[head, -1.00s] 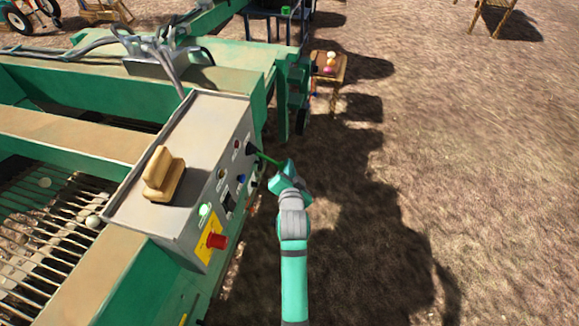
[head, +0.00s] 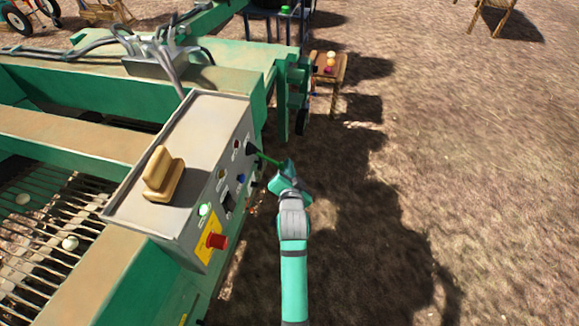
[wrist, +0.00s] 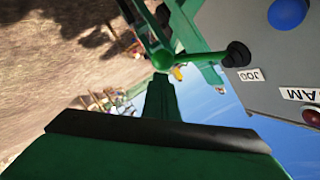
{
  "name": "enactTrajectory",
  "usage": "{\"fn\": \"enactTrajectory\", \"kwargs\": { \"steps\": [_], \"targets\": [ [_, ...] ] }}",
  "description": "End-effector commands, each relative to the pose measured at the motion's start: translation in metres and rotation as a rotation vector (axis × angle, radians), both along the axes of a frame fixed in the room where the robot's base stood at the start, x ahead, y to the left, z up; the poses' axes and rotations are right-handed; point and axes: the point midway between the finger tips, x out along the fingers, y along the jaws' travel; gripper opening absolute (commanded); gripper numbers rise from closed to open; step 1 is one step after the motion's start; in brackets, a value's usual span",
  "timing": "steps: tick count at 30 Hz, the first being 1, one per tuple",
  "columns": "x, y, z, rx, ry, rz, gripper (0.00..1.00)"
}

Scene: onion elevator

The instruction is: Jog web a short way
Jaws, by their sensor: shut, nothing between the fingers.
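The jog lever (head: 268,159) is a thin green rod with a black base on the front panel of the grey control box (head: 190,150). In the wrist view the lever (wrist: 195,55) ends in a green ball, and a JOG label is beside its black base. My gripper (head: 288,171) is shut and empty at the ball end. In the wrist view its fingertips (wrist: 162,80) are right at the ball; I cannot tell whether they touch. The web (head: 48,218) of metal rods at left carries pale onions (head: 70,243).
The panel also has a red mushroom button (head: 217,241) on a yellow plate, a lit green button (head: 204,210) and a blue button (head: 241,179). A tan handle-like block (head: 163,175) sits on the box. A small wooden table (head: 328,66) stands beyond.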

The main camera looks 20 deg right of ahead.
Motion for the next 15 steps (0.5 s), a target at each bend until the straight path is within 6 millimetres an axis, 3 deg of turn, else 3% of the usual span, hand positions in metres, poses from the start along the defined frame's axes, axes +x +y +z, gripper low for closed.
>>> {"fn": "enactTrajectory", "kwargs": {
  "steps": [1, 6, 15],
  "targets": [
    [-0.001, 0.007, -0.012, 0.011, 0.024, 0.012, 0.00],
    [-0.001, 0.004, -0.008, 0.010, 0.022, 0.011, 0.00],
    [-0.006, -0.016, 0.030, 0.003, 0.005, 0.014, 0.00]
  ]
}}
